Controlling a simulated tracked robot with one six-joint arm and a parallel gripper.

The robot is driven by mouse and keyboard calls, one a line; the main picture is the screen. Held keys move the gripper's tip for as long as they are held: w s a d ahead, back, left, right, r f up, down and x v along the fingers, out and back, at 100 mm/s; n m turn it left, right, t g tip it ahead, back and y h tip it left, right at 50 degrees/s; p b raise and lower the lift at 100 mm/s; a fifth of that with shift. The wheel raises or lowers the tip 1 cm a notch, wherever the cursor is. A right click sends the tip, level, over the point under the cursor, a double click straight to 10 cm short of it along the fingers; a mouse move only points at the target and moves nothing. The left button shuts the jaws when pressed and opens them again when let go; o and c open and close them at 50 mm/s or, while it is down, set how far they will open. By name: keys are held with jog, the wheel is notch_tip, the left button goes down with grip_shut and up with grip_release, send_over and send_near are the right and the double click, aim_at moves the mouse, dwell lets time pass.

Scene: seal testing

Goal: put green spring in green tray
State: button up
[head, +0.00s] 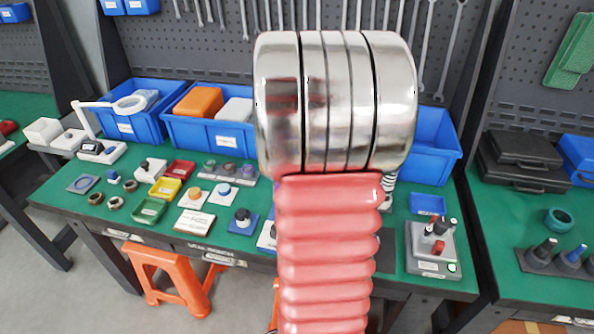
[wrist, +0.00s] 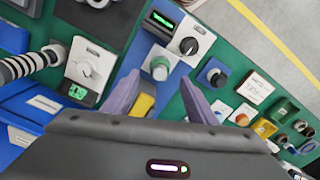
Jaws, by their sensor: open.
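The green tray (head: 150,210) is a small shallow tray on the green bench top, left of centre in the head view, with no spring visible in it. It also shows in the wrist view (wrist: 287,108), at right. I cannot make out a green spring in either view; my arm hides part of the bench. My gripper (wrist: 160,97) is open, its two purple fingers apart above the bench. A yellow piece (wrist: 143,104) shows beyond and between the fingers, partly hidden. In the head view my arm covers the gripper.
A yellow tray (head: 165,187) and a red tray (head: 181,168) lie behind the green tray. Blue bins (head: 208,130) line the back. Knobs on bases, such as one with a green cap (wrist: 160,66), crowd the bench.

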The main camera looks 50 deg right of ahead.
notch_tip(320, 180, down, 9)
jog(key=shift+r, duration=0.1)
dwell(0.4)
jog(key=shift+c, duration=0.6)
jog(key=c, duration=1)
